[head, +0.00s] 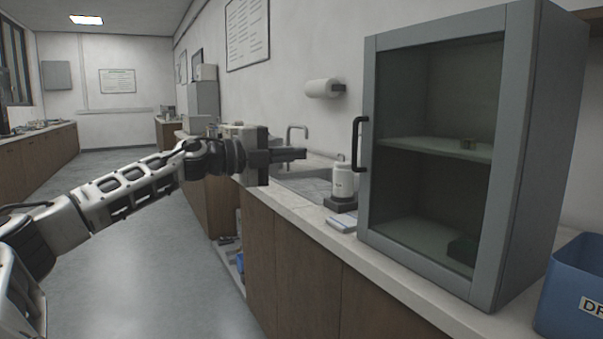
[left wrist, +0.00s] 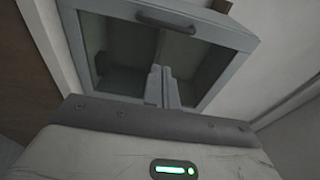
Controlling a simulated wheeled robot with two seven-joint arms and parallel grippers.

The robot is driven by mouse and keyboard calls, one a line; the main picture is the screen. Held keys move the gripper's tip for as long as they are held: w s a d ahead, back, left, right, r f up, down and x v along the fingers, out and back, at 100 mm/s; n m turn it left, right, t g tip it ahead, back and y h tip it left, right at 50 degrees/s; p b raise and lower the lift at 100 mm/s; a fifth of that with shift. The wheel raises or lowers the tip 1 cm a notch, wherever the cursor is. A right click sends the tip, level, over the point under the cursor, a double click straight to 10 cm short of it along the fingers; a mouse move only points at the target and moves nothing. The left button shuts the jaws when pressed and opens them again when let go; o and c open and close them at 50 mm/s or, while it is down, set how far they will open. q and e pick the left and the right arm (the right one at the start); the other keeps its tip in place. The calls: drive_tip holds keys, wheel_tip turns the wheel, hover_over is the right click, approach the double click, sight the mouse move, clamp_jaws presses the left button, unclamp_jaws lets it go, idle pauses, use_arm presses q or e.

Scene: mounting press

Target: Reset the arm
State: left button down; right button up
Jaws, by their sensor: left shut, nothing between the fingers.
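My left arm (head: 130,190) comes in from the left in the head view and is stretched out toward the counter. My left gripper (head: 303,153) is shut and empty, in front of the sink area and left of the grey cabinet (head: 515,150). In the left wrist view its shut fingers (left wrist: 162,88) point toward the cabinet (left wrist: 85,50). The cabinet's glass door appears shut, with a black handle (head: 359,145) on its left edge. The gripper is apart from the handle. My right gripper is not in view.
A white bottle (head: 343,181) on a dark base stands on the counter (head: 312,215) between gripper and cabinet. A sink, faucet (head: 290,131) and paper roll (head: 322,88) are behind. A blue bin (head: 575,280) is at the right. The floor (head: 150,260) at left is clear.

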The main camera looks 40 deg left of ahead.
use_arm(q)
drive_tip(key=s+d+f+n+p, duration=0.1)
drive_tip(key=d+f+n+p, duration=0.3)
drive_tip(key=d+f, duration=0.7)
drive_tip(key=d+f+n+p, duration=0.2)
drive_tip(key=d+f+n, duration=0.45)
drive_tip(key=f, duration=0.75)
drive_tip(key=s+d+f+n+g+y+p, duration=0.2)
drive_tip(key=s+d+f+n, duration=0.3)
drive_tip(key=s+d, duration=0.3)
drive_tip(key=s+d+f+n+g+y+p, duration=0.2)
drive_tip(key=s+d+f+n, duration=0.3)
drive_tip(key=s+d, duration=0.3)
drive_tip(key=s+f+g+p, duration=0.1)
drive_tip(key=s, duration=0.3)
drive_tip(key=shift+s+d+f, duration=0.15)
drive_tip(key=shift+s+f, duration=0.05)
drive_tip(key=shift+s, duration=0.1)
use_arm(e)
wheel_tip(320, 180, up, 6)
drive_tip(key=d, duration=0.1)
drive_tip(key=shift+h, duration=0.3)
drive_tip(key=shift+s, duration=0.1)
